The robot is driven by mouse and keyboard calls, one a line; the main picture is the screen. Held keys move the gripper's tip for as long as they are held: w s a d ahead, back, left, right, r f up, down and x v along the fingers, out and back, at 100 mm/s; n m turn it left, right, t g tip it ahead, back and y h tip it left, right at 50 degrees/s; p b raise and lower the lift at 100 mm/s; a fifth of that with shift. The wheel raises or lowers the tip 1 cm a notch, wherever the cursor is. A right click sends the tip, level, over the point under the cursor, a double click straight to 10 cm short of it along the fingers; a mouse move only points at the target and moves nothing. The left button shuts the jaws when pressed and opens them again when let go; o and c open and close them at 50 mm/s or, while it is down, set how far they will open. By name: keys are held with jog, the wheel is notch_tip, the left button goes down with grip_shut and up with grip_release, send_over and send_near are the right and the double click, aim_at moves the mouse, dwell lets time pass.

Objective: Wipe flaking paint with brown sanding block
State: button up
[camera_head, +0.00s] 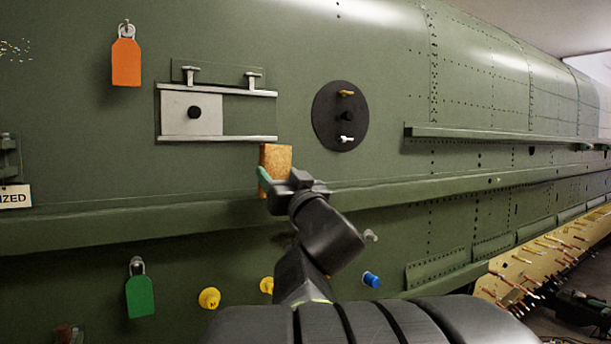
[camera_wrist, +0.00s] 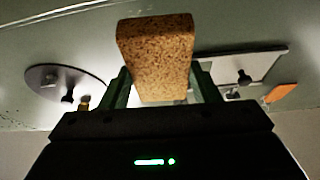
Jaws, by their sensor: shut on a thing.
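The brown sanding block (camera_head: 276,157) is a speckled tan-brown brick held up in front of the green fuselage, just below the rail-framed panel. My gripper (camera_head: 265,178) is shut on it. In the wrist view the block (camera_wrist: 157,55) sits between the two green fingers of my gripper (camera_wrist: 160,88). I cannot tell whether the block touches the skin. Small pale flecks, which look like flaking paint (camera_head: 14,50), show on the fuselage at the far upper left, well away from the block.
A ledge (camera_head: 120,222) runs along the fuselage below the block. Nearby are a sliding panel (camera_head: 190,113), a black disc (camera_head: 327,105), an orange tag (camera_head: 126,62), a green tag (camera_head: 139,296), yellow knobs (camera_head: 209,298) and a blue knob (camera_head: 371,279). A yellow rack (camera_head: 540,262) stands at right.

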jog(key=shift+s+d+p, duration=0.3)
jog(key=shift+s+d, duration=0.15)
jog(key=shift+s, duration=0.2)
jog(key=shift+s+d+p, duration=0.3)
jog(key=shift+s+d, duration=0.1)
jog(key=shift+s, duration=0.25)
jog(key=shift+w+a, duration=0.1)
jog(key=shift+w, duration=0.05)
jog(key=w+a, duration=0.1)
jog(key=w+a+b, duration=0.1)
jog(key=w, duration=0.1)
jog(key=shift+w+a+f, duration=0.15)
jog(key=shift+w+a, duration=0.05)
jog(key=shift+w, duration=0.05)
jog(key=shift+w+a+b, duration=0.3)
jog(key=shift+w+a, duration=0.35)
jog(key=shift+w, duration=0.35)
jog(key=shift+w+a, duration=0.6)
jog(key=shift+w, duration=0.25)
